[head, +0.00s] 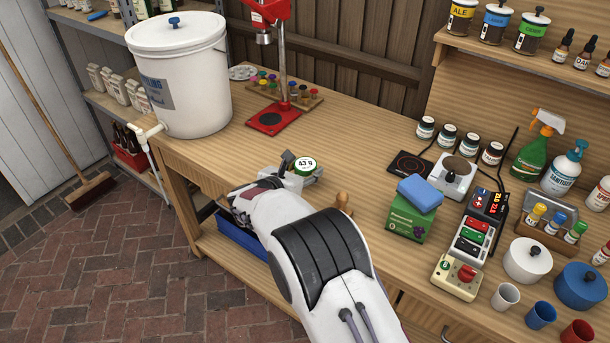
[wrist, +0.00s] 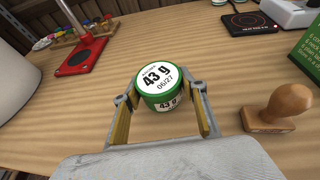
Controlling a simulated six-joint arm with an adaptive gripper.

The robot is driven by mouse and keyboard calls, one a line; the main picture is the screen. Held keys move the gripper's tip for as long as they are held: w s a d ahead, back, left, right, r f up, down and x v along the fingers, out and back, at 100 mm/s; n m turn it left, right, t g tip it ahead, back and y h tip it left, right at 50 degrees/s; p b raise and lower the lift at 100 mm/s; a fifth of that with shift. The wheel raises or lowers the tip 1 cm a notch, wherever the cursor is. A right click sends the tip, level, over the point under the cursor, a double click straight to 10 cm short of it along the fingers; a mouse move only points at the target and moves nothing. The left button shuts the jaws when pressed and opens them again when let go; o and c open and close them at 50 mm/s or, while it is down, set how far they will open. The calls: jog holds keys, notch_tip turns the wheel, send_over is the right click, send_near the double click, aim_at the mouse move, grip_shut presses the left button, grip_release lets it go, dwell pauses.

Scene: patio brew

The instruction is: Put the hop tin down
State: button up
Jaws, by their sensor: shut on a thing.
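The tin looks about upright. I cannot tell whether its base touches the wooden bench (head: 355,140).
A wooden stamp (wrist: 282,106) stands just right of my gripper. A green box with a blue sponge (head: 419,192) is further right. A red bottle capper (head: 275,118) and a white bucket (head: 185,85) stand behind to the left. The bench beyond the tin is clear.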

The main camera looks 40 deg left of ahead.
jog(key=shift+f, duration=1.1)
jog(key=shift+f, duration=0.1)
jog(key=o, duration=1.1)
jog(key=shift+s, duration=0.15)
jog(key=shift+v, duration=5.9)
